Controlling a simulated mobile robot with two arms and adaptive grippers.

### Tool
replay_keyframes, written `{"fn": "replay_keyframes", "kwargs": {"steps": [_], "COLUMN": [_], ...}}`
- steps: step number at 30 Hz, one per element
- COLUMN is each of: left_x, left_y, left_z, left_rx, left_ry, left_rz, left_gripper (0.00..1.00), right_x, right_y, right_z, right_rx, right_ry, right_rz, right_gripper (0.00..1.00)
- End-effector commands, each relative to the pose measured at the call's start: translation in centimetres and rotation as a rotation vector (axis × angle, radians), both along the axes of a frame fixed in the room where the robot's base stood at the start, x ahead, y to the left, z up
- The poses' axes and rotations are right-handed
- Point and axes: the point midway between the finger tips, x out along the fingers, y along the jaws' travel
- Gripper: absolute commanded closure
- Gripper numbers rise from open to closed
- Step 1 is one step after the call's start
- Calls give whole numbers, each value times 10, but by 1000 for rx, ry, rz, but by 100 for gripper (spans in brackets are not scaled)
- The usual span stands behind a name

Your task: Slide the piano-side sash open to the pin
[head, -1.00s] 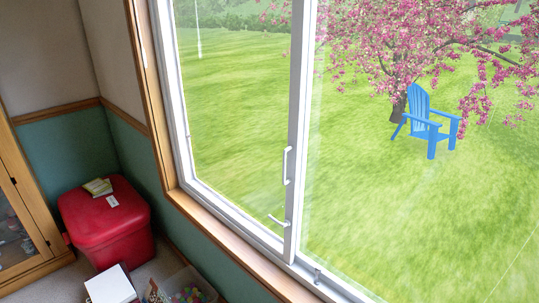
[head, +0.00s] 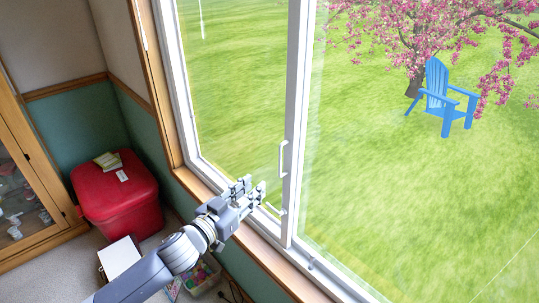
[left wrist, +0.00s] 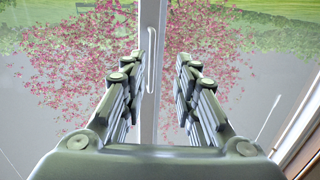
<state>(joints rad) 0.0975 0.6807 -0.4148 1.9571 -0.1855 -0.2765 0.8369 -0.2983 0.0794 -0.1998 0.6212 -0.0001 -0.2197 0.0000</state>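The sliding sash is the left pane of the white window, and its white upright stile (head: 296,110) stands at the middle. A small pin-like fitting (head: 311,262) sits on the bottom track to the right. My left gripper (head: 252,190) is open and empty, just left of the stile and below the handle. In the left wrist view the stile (left wrist: 153,14) and handle (left wrist: 151,75) appear between the spread fingers, beyond them. My right gripper is not in view.
The wooden sill (head: 258,250) runs below the window. A red stool (head: 117,200), a white box (head: 119,258) and a glass cabinet (head: 22,205) stand at left. A blue chair (head: 440,97) and pink tree (head: 415,40) are outside.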

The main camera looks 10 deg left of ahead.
Motion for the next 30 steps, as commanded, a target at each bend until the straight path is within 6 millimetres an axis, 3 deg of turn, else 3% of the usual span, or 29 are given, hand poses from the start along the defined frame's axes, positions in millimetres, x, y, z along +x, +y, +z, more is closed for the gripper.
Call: {"fn": "replay_keyframes", "kwargs": {"steps": [1, 6, 11, 24, 30], "left_x": [-3, -5, 9, 73, 89], "left_y": [-5, -13, -19, -45, -51], "left_z": [15, 32, 33, 33, 31], "left_rx": [-5, -19, -21, -20, -18], "left_ry": [-18, -39, -41, -39, -40], "left_rz": [-16, -36, -35, -35, -34], "left_gripper": [72, 72, 72, 72, 72], "right_x": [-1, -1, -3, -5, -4], "right_y": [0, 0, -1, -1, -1], "right_z": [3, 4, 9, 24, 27], "right_rx": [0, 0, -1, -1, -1], "right_ry": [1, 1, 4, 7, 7], "right_rz": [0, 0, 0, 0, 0], "right_gripper": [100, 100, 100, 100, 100]}}
